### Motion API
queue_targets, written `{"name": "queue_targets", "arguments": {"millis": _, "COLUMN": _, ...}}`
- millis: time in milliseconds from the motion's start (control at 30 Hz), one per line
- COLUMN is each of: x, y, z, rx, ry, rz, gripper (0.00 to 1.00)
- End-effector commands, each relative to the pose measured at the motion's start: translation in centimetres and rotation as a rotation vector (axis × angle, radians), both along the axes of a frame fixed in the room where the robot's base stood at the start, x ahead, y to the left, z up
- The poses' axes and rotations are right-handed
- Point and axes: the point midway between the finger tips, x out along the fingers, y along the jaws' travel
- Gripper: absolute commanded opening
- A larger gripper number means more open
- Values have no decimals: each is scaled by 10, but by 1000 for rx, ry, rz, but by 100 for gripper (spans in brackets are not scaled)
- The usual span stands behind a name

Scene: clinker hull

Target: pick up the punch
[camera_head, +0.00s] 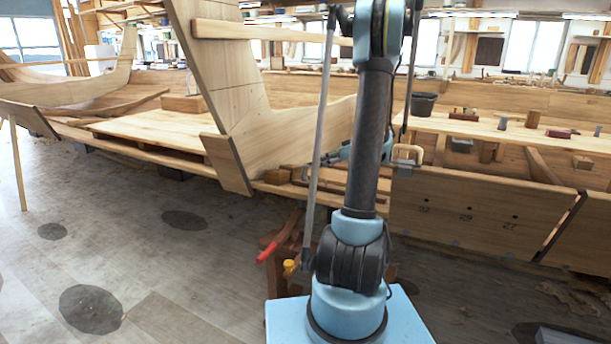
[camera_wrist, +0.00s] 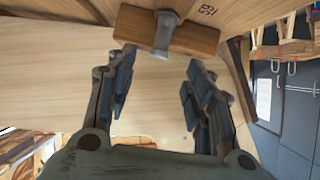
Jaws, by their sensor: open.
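In the wrist view my gripper (camera_wrist: 161,68) is open, with a dark finger pad at left and another at right. Nothing is between the pads. In the head view my arm hides the gripper, and I cannot make out the punch there.
A pale wooden surface (camera_wrist: 60,65) spreads around the block. In the head view a long bench (camera_head: 470,127) at right carries a dark bucket (camera_head: 421,103), a reddish tool (camera_head: 558,133) and small blocks. A tall plank (camera_head: 215,70) stands left of my arm.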

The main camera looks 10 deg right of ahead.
Motion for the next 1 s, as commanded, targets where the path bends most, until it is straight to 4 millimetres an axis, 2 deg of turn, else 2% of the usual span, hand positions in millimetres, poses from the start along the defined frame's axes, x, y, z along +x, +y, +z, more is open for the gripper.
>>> {"name": "queue_targets", "arguments": {"millis": 200, "x": 15, "y": 25, "z": -14, "rx": 0, "ry": 0, "rz": 2, "gripper": 48}}
{"name": "queue_targets", "arguments": {"millis": 467, "x": 20, "y": 34, "z": -20, "rx": -1, "ry": 0, "rz": 2, "gripper": 48}}
{"name": "queue_targets", "arguments": {"millis": 800, "x": 40, "y": 65, "z": -37, "rx": -1, "ry": 1, "rz": 3, "gripper": 48}}
{"name": "queue_targets", "arguments": {"millis": 1000, "x": 44, "y": 71, "z": -40, "rx": -1, "ry": 1, "rz": 0, "gripper": 48}}
